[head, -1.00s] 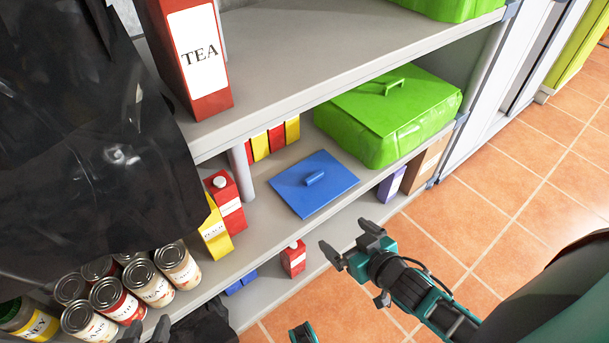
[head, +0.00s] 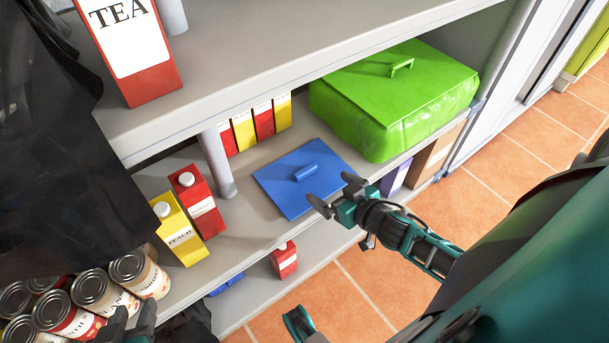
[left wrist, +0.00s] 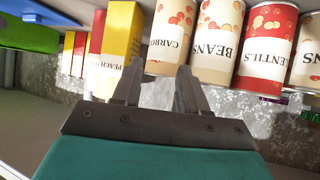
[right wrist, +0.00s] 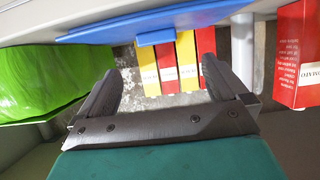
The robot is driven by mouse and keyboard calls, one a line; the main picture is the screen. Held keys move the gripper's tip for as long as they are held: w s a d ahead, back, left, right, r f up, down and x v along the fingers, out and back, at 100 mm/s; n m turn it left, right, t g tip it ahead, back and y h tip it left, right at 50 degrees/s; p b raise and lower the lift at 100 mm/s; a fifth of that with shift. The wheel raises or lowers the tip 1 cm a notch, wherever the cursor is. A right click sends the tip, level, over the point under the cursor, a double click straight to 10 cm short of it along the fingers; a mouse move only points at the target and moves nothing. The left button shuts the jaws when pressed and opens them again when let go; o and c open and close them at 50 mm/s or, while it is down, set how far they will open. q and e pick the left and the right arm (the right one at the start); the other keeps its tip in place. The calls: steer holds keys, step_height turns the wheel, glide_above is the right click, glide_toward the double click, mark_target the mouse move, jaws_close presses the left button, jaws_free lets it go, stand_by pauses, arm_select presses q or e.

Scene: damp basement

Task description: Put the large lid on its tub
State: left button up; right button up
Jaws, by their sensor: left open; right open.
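A flat blue lid (head: 290,203) with a bar handle lies on the middle shelf. In the right wrist view the blue lid (right wrist: 215,15) shows at the top, its handle (right wrist: 155,37) beyond and between the fingers. A green tub (head: 430,118) with a green handled lid stands right of it. A blue thing (head: 228,284), partly hidden, is on the lower shelf; I cannot tell whether it is a tub. My right gripper (head: 332,190) is open and empty by the blue lid's front right edge. My left gripper (head: 133,312) is open and empty by the cans.
Several cans (head: 90,290) and a yellow carton (head: 180,235) crowd the left. A red carton (head: 205,210) and a shelf post (head: 217,165) stand left of the lid. A purple box (head: 395,178) is below the green tub. The upper shelf (head: 260,75) overhangs.

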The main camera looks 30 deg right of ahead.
mark_target(307, 171)
steer(key=b+x, duration=0.1)
steer(key=x, duration=0.3)
steer(key=shift+w+f, duration=0.15)
steer(key=shift+w, duration=0.05)
steer(key=b+x, duration=0.1)
steer(key=x, duration=0.1)
steer(key=b+x, duration=0.1)
steer(key=x, duration=0.2)
steer(key=shift+w+d, duration=0.25)
steer(key=shift+w, duration=0.3)
steer(key=c, duration=1)
arm_select(q)
steer(key=f, duration=0.1)
steer(key=d+f, duration=0.1)
steer(key=shift+f, duration=0.3)
arm_select(e)
steer(key=shift+c, duration=0.5)
